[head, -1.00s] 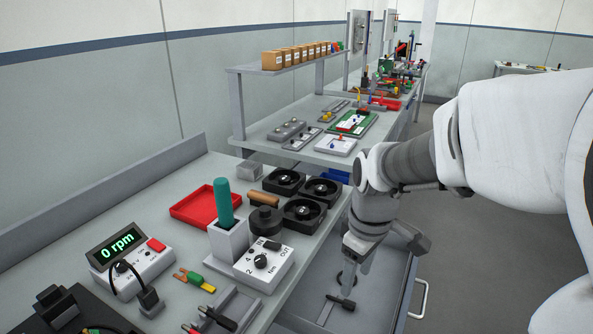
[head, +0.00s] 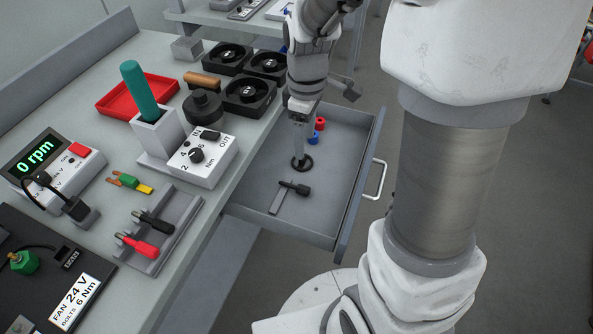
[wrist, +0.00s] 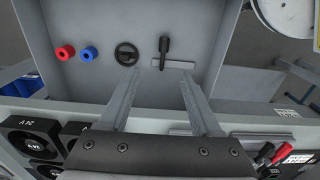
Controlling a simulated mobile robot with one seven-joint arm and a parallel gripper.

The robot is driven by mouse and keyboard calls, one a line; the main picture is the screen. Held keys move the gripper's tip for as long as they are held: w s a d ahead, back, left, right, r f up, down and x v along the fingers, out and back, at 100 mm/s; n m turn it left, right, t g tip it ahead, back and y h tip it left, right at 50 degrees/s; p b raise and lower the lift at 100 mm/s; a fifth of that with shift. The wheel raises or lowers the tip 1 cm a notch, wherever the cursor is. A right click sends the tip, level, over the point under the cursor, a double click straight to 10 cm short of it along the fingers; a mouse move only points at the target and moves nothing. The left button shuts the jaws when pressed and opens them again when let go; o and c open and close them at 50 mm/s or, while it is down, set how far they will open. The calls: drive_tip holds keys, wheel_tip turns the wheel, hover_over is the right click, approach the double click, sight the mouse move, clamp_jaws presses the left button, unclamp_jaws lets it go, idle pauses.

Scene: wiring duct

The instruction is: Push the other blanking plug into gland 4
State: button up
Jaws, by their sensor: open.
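My gripper (head: 301,150) points down into an open grey drawer (head: 340,185). In the wrist view its two long fingers (wrist: 160,80) are apart with nothing between them. Past the tips lie a black ring with a crossbar (wrist: 127,54) and a black-handled tool (wrist: 163,50) on a flat grey strip. A red round piece (wrist: 65,52) and a blue one (wrist: 88,54) lie left of the ring; they also show in the head view, red (head: 320,123) and blue (head: 313,137). I cannot tell whether these are blanking plugs. I cannot make out gland 4.
The bench beside the drawer holds a white torque box (head: 203,158), several black fans (head: 249,93), a red tray (head: 137,95), an rpm meter (head: 55,170) and a grey rack (head: 165,235) with red and black leads. The drawer's walls surround the gripper's working space.

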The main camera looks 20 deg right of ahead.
drive_tip(key=b, duration=0.3)
hover_over(300, 186)
drive_tip(key=f, duration=1)
drive_tip(key=shift+w+d+f, duration=0.15)
drive_tip(key=shift+d+f, duration=0.2)
drive_tip(key=shift+d, duration=0.05)
drive_tip(key=f, duration=0.1)
drive_tip(key=f+b, duration=0.1)
drive_tip(key=f, duration=0.2)
drive_tip(key=shift+s+a+f+b, duration=0.2)
drive_tip(key=shift+a+f+b, duration=0.1)
drive_tip(key=shift+a, duration=0.1)
drive_tip(key=shift+f, duration=0.35)
drive_tip(key=shift+c, duration=0.3)
clamp_jaws()
